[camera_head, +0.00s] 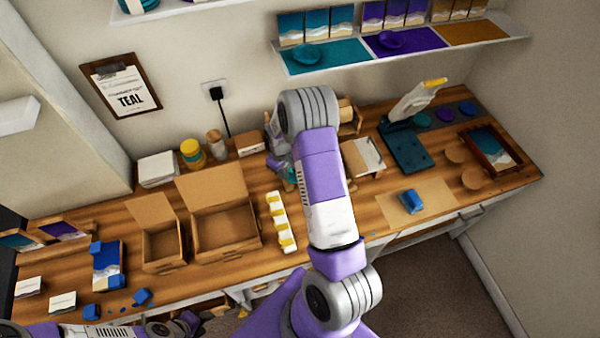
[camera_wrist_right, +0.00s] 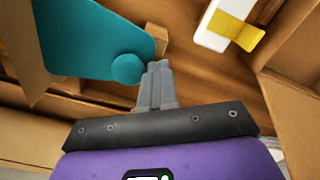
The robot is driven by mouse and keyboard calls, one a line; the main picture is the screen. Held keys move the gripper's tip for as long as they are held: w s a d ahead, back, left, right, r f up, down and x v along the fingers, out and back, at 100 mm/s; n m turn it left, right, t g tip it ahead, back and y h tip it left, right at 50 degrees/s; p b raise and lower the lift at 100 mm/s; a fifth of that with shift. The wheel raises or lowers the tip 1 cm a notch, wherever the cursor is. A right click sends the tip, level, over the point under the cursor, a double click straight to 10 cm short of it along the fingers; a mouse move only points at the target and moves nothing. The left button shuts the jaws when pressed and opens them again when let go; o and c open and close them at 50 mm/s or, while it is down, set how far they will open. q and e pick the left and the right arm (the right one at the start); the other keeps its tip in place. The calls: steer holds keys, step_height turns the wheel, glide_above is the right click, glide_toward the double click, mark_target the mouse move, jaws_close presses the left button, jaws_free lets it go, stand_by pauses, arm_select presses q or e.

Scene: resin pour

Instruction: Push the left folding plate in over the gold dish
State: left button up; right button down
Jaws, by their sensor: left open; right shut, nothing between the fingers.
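A flat teal plate (camera_wrist_right: 85,40) with a rounded knob (camera_wrist_right: 127,68) is at upper left in the right wrist view. I take it for the left folding plate, but cannot be sure. My right gripper (camera_wrist_right: 158,68) is shut and empty, its fingertips close beside the knob; I cannot tell whether they touch. In the head view a bit of teal (camera_head: 291,174) shows beside my right arm, which hides most of that spot. I cannot make out the gold dish in either view. My left gripper (camera_head: 187,321) is open, low at the bottom edge, below the table's front.
An open cardboard box (camera_head: 226,228) and a smaller one (camera_head: 160,245) stand left of my right arm. A white strip with yellow blocks (camera_head: 281,222) lies between box and arm. A blue piece (camera_head: 411,201) lies on a tan mat (camera_head: 435,197) at right.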

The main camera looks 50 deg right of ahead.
steer(key=shift+s+d+b, duration=0.15)
steer(key=shift+s+d, duration=0.25)
steer(key=shift+d, duration=0.35)
steer(key=shift+s+d+b, duration=0.15)
steer(key=shift+s+d, duration=0.25)
steer(key=shift+d, duration=0.35)
steer(key=shift+s+d+b, duration=0.15)
steer(key=shift+s+d, duration=0.25)
steer(key=shift+d, duration=0.35)
steer(key=shift+a, duration=0.15)
steer(key=shift+w+a, duration=0.75)
steer(key=shift+a, duration=0.55)
steer(key=shift+w+a, duration=0.7)
steer(key=shift+a, duration=0.55)
steer(key=shift+w+a, duration=0.75)
steer(key=shift+a, duration=0.55)
step_height(320, 180, up, 10)
steer(key=p, duration=0.6)
